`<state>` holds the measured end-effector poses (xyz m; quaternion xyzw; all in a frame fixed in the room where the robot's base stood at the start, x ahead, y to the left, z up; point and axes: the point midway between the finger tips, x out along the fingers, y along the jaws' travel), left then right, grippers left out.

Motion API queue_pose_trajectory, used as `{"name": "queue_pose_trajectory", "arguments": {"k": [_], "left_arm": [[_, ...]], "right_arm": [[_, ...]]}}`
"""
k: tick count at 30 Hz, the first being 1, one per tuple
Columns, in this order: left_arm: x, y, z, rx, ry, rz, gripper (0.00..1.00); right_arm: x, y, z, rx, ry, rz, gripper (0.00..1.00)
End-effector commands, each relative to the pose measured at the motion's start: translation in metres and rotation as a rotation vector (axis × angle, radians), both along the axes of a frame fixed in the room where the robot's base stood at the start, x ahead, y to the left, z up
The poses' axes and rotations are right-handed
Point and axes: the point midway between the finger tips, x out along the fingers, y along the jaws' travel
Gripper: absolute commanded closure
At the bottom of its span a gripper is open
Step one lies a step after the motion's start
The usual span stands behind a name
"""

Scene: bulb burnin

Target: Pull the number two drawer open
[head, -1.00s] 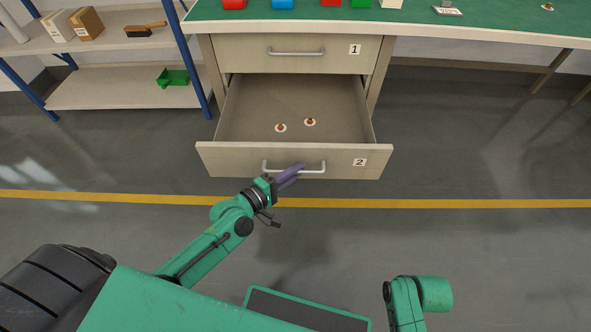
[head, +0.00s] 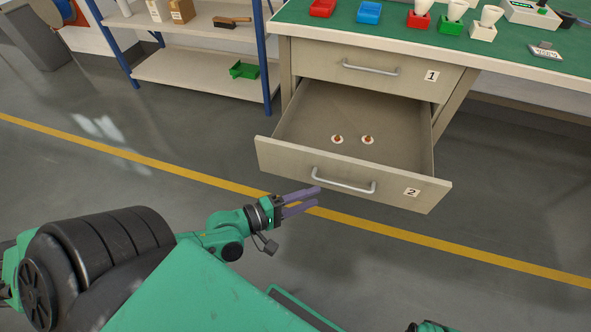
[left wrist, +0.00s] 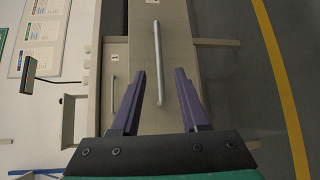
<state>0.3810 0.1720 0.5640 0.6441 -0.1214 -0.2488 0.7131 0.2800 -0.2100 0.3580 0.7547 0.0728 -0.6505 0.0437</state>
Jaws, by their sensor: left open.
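The number two drawer (head: 384,188) is pulled well out below the closed number one drawer (head: 353,75). Inside the open drawer lie two small white-and-brown items (head: 367,140). Its silver bar handle (head: 343,186) is free. My left gripper (head: 318,199) is open and empty, just in front of and below the handle, with purple fingers apart. My right gripper does not show.
A blue-post shelf (head: 186,72) with a green bin (head: 244,70) stands at the left. The grey floor before the drawer is clear, crossed by a yellow line (head: 440,243).

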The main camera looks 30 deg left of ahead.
Motion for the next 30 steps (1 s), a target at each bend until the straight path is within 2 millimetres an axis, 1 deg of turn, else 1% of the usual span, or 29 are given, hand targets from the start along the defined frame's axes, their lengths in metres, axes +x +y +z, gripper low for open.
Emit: {"name": "queue_pose_trajectory", "arguments": {"k": [1,3,7,12,24,26,28,29,30], "left_arm": [[-0.011,0.004,0.002,0.003,0.007,-0.008,0.55],[-0.021,0.011,0.005,0.002,0.006,-0.004,0.55],[-0.032,0.018,0.007,-0.002,0.002,-0.002,0.55],[-0.034,0.020,0.007,-0.003,-0.002,-0.002,0.55],[-0.034,0.020,0.006,0.005,-0.002,-0.003,0.55],[-0.033,0.021,-0.001,0.055,-0.006,-0.010,0.55],[-0.031,0.025,-0.020,0.200,-0.013,-0.038,0.55],[-0.030,0.028,-0.033,0.290,-0.011,-0.057,0.55],[-0.029,0.032,-0.055,0.434,-0.003,-0.093,0.55]], "right_arm": [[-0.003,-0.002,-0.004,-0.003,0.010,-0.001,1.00],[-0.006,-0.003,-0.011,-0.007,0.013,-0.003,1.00],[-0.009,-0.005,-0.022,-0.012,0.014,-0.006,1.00],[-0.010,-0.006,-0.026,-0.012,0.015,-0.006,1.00],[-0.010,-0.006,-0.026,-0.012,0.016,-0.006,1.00],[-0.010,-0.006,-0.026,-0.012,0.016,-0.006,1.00],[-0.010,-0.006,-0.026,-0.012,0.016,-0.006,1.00],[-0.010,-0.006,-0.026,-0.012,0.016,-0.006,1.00],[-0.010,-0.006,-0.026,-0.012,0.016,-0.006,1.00]]}}
